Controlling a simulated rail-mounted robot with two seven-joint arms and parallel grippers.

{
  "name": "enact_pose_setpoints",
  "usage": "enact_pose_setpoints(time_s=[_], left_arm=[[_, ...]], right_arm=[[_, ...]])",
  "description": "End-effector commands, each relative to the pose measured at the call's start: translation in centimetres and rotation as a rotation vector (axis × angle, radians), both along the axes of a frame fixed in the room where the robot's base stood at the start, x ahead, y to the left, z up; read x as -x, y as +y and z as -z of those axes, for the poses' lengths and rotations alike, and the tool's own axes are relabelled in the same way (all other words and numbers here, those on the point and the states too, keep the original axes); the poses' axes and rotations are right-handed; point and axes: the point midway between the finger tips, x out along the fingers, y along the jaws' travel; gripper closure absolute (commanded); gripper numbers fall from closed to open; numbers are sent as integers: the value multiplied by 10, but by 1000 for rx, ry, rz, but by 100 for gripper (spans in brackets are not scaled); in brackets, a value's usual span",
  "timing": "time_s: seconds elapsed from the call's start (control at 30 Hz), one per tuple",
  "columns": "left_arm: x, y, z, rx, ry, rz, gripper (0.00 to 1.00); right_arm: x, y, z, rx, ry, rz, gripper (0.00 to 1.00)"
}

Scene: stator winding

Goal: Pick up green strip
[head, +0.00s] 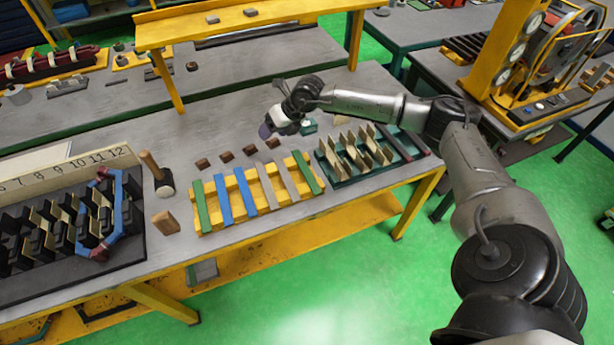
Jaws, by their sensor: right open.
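A yellow rack (272,193) on the grey table holds several flat strips lying across it. One green strip (200,207) lies at its left end, and another green strip (305,173) lies at its right end. Blue strips (224,200) and grey strips (270,185) lie between them. My right gripper (266,131) is above the table behind the rack, apart from both green strips. It is open; its fingertips are small and partly hidden by the hand. My left gripper is out of view.
A green rack with upright plates (352,150) stands right of the yellow rack. A mallet (160,178), a wooden block (165,222) and the dark slotted stator (70,230) are on the left. Small brown blocks (226,156) lie behind the yellow rack. A yellow shelf (225,24) spans the back.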

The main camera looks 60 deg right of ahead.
Motion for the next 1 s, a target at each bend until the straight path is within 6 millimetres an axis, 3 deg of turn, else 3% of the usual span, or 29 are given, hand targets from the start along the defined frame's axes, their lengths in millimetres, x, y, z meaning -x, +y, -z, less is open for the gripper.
enact_pose_setpoints(time_s=[0.13,0.4,0.57,1.0], left_arm=[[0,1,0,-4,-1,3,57],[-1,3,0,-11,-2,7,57],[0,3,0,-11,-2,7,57],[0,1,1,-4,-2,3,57]], right_arm=[[36,-23,22,116,267,66,38],[82,-38,30,186,566,189,38],[87,-39,38,174,602,248,38],[86,-38,106,171,600,253,38]])
